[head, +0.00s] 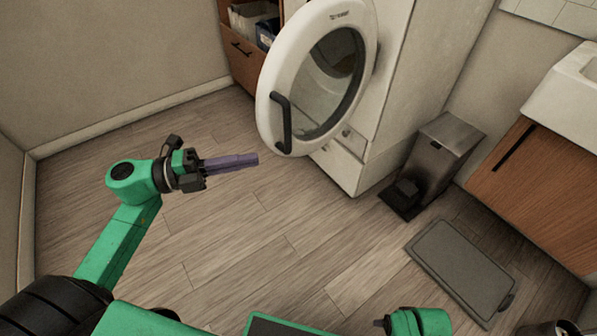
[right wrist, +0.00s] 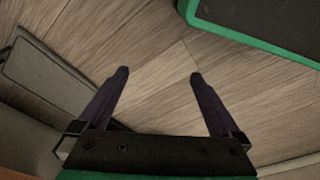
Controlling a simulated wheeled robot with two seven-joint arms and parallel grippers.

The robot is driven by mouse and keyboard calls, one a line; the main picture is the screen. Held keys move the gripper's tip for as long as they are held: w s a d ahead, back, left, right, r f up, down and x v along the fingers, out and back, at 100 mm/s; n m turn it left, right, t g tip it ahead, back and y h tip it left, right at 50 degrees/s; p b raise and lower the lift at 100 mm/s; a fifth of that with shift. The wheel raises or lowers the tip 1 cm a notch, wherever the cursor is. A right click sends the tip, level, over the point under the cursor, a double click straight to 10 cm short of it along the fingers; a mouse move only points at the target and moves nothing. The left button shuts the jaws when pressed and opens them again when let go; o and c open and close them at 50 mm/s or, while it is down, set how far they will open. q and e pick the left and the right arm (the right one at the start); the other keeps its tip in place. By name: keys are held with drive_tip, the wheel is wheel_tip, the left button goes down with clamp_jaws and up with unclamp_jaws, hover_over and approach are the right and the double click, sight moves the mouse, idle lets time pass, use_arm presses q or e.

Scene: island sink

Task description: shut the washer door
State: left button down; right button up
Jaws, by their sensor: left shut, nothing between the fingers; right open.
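The washer door (head: 266,92) is a round white ring with a dark glass middle and a black handle (head: 284,122). It stands swung open from the front of the white washer (head: 396,75). My left gripper (head: 256,159) is shut and empty, its purple fingers pointing right. In the picture its tips are just left of and below the door's lower rim, apart from the handle. My right gripper (right wrist: 158,75) is open and empty above the wooden floor in the right wrist view. In the head view only a green part of the right arm shows at the bottom.
A metal pedal bin (head: 436,155) stands right of the washer. A grey flat scale or mat (head: 462,268) lies on the floor near a wooden sink cabinet (head: 540,190). A wooden shelf unit (head: 243,55) is behind the door. The floor (head: 225,225) around my left gripper is clear.

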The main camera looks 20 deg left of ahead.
sight(281, 138)
use_arm(q)
drive_tip(key=w+x, duration=0.1)
drive_tip(key=x, duration=0.9)
drive_tip(key=shift+w+a, duration=0.6)
drive_tip(key=shift+a, duration=0.3)
drive_tip(key=shift+w+a, duration=0.6)
drive_tip(key=shift+a, duration=0.25)
